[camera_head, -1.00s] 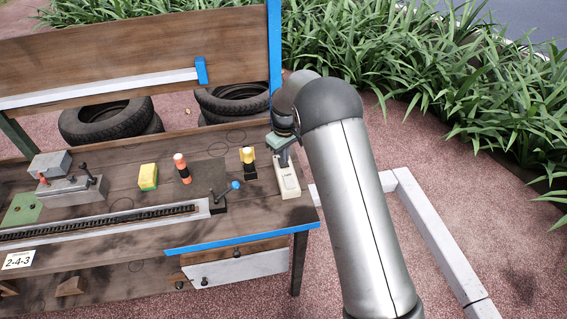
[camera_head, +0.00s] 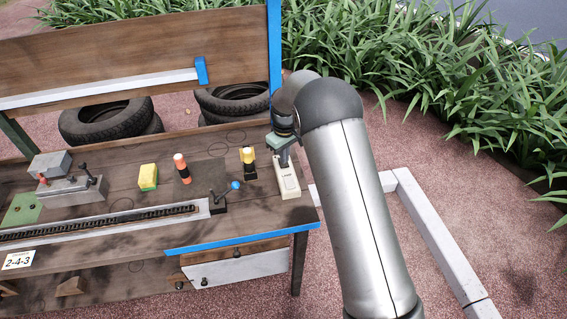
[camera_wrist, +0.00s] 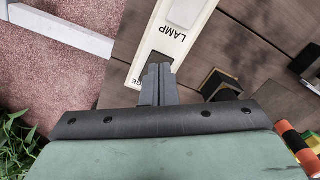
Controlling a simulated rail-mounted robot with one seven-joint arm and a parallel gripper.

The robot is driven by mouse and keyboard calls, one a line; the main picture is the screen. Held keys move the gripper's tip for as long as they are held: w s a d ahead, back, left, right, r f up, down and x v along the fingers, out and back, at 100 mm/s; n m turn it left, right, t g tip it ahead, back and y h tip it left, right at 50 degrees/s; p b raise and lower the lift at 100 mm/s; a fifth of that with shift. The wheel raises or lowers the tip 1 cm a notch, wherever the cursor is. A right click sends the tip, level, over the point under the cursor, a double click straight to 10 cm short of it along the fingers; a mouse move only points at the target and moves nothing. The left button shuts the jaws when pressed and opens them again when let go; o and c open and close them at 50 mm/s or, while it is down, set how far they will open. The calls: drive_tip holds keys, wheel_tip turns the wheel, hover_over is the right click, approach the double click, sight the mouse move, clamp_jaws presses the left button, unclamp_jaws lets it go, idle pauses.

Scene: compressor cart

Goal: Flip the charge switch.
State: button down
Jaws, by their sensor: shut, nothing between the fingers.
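A cream switch panel (camera_head: 290,188) lies at the right end of the wooden bench, and it fills the upper middle of the wrist view (camera_wrist: 177,50). A grey switch (camera_wrist: 185,12) sits at the top of that view, with the word LAMP printed below it. A darker switch (camera_wrist: 158,59) lies just beyond my fingertips, partly hidden by them. Below it a label shows only its last letters, "GE". My gripper (camera_wrist: 158,70) is shut and empty, pointing down at this switch. Whether it touches the switch I cannot tell. In the head view my gripper (camera_head: 283,157) is over the panel's far end.
Left of the panel stand a yellow-and-black part (camera_head: 248,160), a blue-knobbed lever (camera_head: 235,185), an orange-and-black cylinder (camera_head: 182,168) and a yellow-green block (camera_head: 148,177). A blue post (camera_head: 274,50) rises behind the bench. Open ground lies to the right.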

sight(285, 165)
drive_tip(key=shift+f+b, duration=0.7)
drive_tip(key=shift+f, duration=0.3)
idle(0.8)
drive_tip(key=shift+r, duration=0.1)
drive_tip(key=shift+r+p, duration=1.6)
drive_tip(key=shift+r, duration=1.85)
drive_tip(key=shift+d+r, duration=0.1)
drive_tip(key=shift+r, duration=0.05)
drive_tip(key=s+d+r+m, duration=0.5)
drive_tip(key=s+d+r, duration=0.7)
drive_tip(key=s+r, duration=0.3)
drive_tip(key=s+d+m, duration=0.2)
drive_tip(key=s+d, duration=0.1)
drive_tip(key=s, duration=0.8)
drive_tip(key=s+d+m+t, duration=0.1)
drive_tip(key=s+d+m, duration=0.1)
drive_tip(key=s, duration=0.9)
drive_tip(key=shift+s+d+f, duration=0.15)
drive_tip(key=shift+d+f, duration=0.3)
drive_tip(key=shift+d, duration=0.05)
